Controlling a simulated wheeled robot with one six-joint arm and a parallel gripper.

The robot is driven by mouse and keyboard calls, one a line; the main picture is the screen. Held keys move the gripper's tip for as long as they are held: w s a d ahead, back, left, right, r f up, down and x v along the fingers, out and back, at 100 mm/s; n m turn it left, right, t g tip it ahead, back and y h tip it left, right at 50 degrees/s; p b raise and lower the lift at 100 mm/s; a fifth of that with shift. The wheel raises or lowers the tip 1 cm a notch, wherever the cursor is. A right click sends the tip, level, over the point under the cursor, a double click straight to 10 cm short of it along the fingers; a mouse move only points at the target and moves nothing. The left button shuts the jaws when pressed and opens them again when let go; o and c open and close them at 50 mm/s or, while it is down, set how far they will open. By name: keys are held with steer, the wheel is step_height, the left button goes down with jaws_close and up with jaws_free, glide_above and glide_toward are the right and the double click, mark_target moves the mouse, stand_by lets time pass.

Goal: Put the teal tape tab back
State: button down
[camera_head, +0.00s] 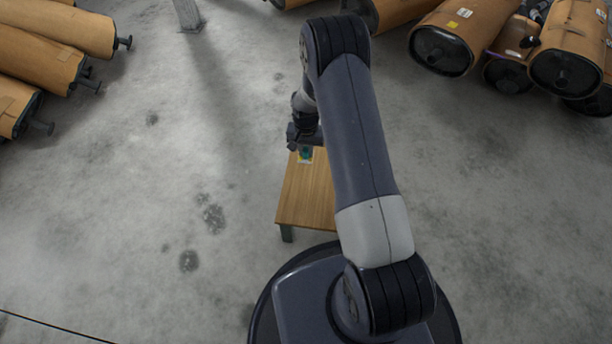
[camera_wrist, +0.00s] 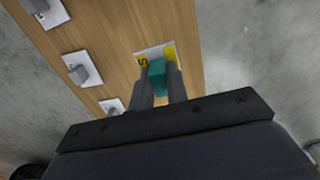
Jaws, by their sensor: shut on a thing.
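The teal tape tab (camera_wrist: 157,74) is between the two fingers of my gripper (camera_wrist: 161,84) in the wrist view. My gripper is shut on it. Just past the tab is a white card (camera_wrist: 141,53) with a dark marking and a yellow part (camera_wrist: 170,53), lying on the wooden table (camera_wrist: 116,42). I cannot tell whether the tab touches the card. In the head view, my gripper (camera_head: 304,148) is over the far end of the table (camera_head: 304,202), with a small bit of teal and yellow below it. My arm hides the table's right side.
In the wrist view, white cards with grey blocks stand on the table: one at the top left (camera_wrist: 36,7), one below it (camera_wrist: 81,72), and one by the gripper body (camera_wrist: 112,104).

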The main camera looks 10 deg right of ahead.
mark_target(306, 173)
step_height(306, 173, down, 10)
steer(key=b, duration=0.3)
steer(key=shift+r, duration=0.1)
steer(key=c, duration=1.4)
jaws_free()
step_height(306, 173, up, 12)
steer(key=p, duration=0.4)
